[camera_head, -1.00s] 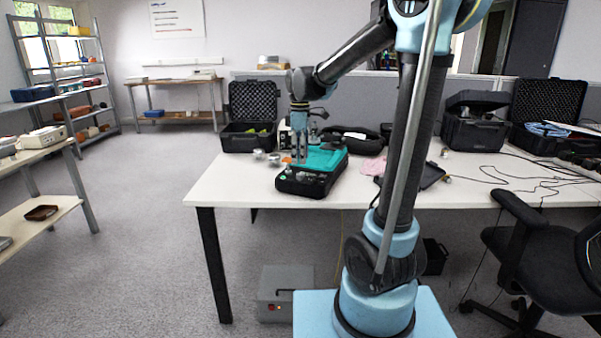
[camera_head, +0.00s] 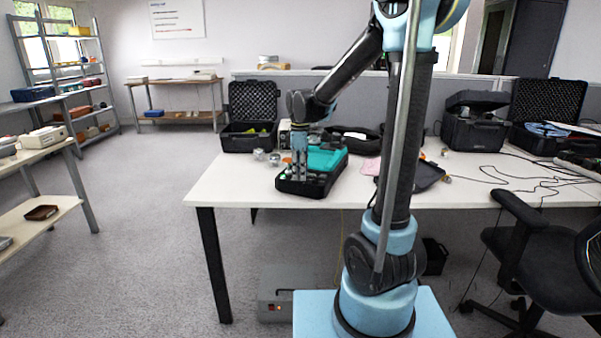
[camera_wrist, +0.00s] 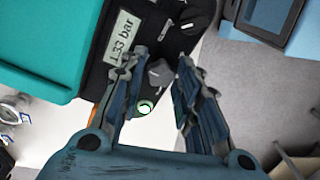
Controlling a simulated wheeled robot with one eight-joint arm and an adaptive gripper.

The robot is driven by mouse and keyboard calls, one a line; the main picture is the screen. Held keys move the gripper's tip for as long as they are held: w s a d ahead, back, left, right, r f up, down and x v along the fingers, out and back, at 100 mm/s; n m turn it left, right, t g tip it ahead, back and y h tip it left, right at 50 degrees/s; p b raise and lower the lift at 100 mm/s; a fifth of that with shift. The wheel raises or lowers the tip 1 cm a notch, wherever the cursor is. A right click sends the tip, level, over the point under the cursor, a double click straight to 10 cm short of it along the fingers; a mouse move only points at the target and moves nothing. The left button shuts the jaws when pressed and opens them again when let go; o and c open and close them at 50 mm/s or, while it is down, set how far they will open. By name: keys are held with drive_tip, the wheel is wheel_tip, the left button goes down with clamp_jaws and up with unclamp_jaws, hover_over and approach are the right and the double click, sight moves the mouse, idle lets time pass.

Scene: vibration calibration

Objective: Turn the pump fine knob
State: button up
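The pump is a black unit with a teal top (camera_head: 326,159), on the front left of the white table. In the wrist view its black panel (camera_wrist: 103,72) carries a display (camera_wrist: 122,38) that reads 1.33 bar. A dark grey knob (camera_wrist: 160,73) lies between the fingertips of my gripper (camera_wrist: 163,63), with a visible gap to at least one finger. My gripper points down over the pump's front in the head view (camera_head: 299,178), and its fingers are apart. A green-ringed round part (camera_wrist: 144,107) shows between the fingers. I cannot tell which knob is the fine one.
Small metal parts (camera_head: 266,156) lie left of the pump on the table (camera_head: 232,187). An open black case (camera_head: 250,118) stands behind. The table's front edge is close to the pump.

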clamp_jaws()
drive_tip(key=shift+m, duration=0.3)
drive_tip(key=m, duration=0.3)
drive_tip(key=shift+m, duration=0.3)
drive_tip(key=m, duration=0.4)
drive_tip(key=shift+m, duration=0.3)
drive_tip(key=m, duration=0.4)
drive_tip(key=shift+m, duration=0.3)
drive_tip(key=m, duration=0.4)
drive_tip(key=shift+m, duration=0.6)
drive_tip(key=o, duration=0.7)
unclamp_jaws()
